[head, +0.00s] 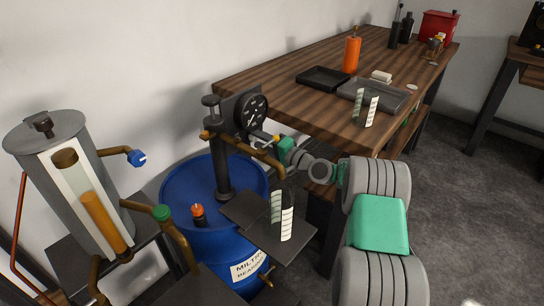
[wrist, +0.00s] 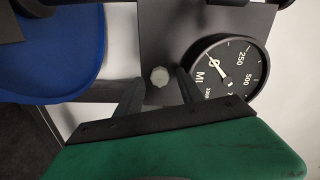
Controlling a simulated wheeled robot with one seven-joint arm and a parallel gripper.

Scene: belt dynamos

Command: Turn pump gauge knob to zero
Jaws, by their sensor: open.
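The pump gauge (head: 252,112) is a round black dial with white marks on the dark pump column above a blue barrel. In the wrist view the dial (wrist: 229,68) lies at the right, turned sideways, its white needle pointing near the 0 mark. A small pale knob (wrist: 160,76) sits on the dark plate beside the dial. My gripper (wrist: 160,79) is open, its two dark fingers on either side of the knob; I cannot tell whether they touch it. In the head view my gripper (head: 274,139) is just below the gauge, and the knob cannot be made out.
The blue barrel (head: 180,187) stands under the pump, with brown pipes around. A grey cylinder with a sight tube (head: 50,150) stands at the left. A wooden workbench (head: 300,65) with trays and bottles is behind my arm. Grey floor is clear at the right.

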